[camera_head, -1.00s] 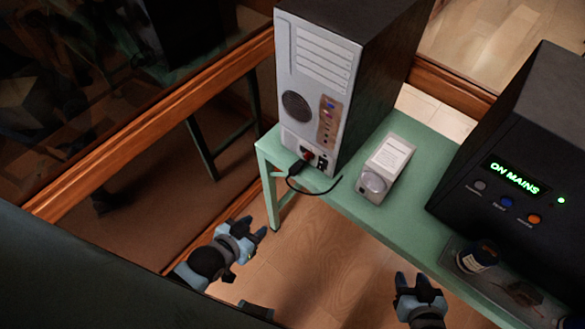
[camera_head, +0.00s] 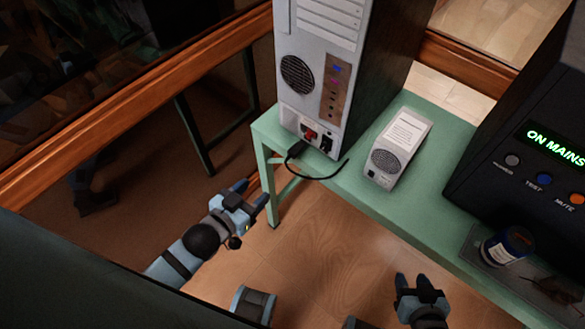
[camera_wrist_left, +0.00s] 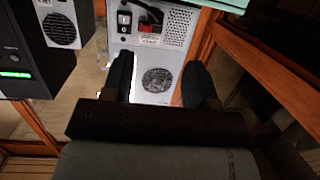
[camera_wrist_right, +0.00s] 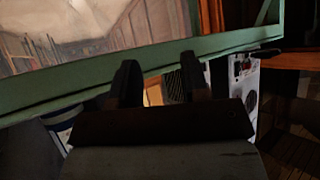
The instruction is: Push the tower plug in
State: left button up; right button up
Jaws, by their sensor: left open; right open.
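The tower (camera_head: 310,105) stands upright on the green table, its pale back panel facing me. I cannot tell how deep the plug sits. The tower's back (camera_wrist_left: 165,58) also shows inverted in the left wrist view, with a red part (camera_wrist_left: 152,29). My left gripper (camera_head: 251,193) is open and empty, below and left of the plug, apart from it. My right gripper (camera_head: 413,280) is open and empty in front of the table.
A small white box (camera_head: 399,150) with a round grille stands right of the tower. A black unit (camera_head: 540,130) reading "ON MAINS" and a dark jar (camera_head: 505,246) are further right. The green table's (camera_head: 350,195) front edge and leg are near my left gripper. A wooden rail (camera_head: 130,125) runs at left.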

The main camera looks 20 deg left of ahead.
aim_at(290, 155)
pick_arm(q)
jog(key=w+d+b, duration=0.1)
jog(key=w, duration=0.3)
jog(key=w+d+f+t+h+b, duration=0.1)
jog(key=w+d+b, duration=0.1)
jog(key=w, duration=0.3)
jog(key=w+d+t+h+b, duration=0.1)
jog(key=w+b, duration=0.1)
jog(key=w, duration=0.3)
jog(key=shift+w+d+f+m, duration=0.15)
jog(key=shift+w+f+m, duration=0.1)
jog(key=shift+m, duration=0.15)
jog(key=shift+w+d, duration=0.15)
jog(key=shift+w, duration=0.2)
